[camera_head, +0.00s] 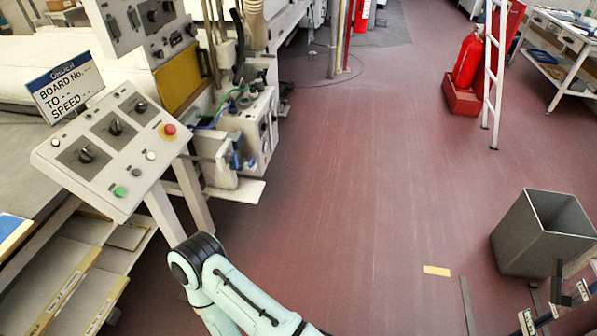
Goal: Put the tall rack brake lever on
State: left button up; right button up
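I cannot make out a tall rack or its brake lever for certain in the head view. At the lower right edge, part of a dark frame (558,284) with small white-and-blue labelled plates (526,321) shows, cut off by the picture edge. I cannot tell whether it belongs to the rack. One pale green arm of mine (238,298) bends at the bottom centre and runs out of the picture at the lower edge.
A slanted control panel (112,150) with knobs and a red button stands at the left, by machinery. A grey open bin (543,233) stands at the right. A red extinguisher (467,62) and white ladder (495,75) are farther back.

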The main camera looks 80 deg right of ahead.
aim_at(556, 297)
jog(key=z, duration=4.6)
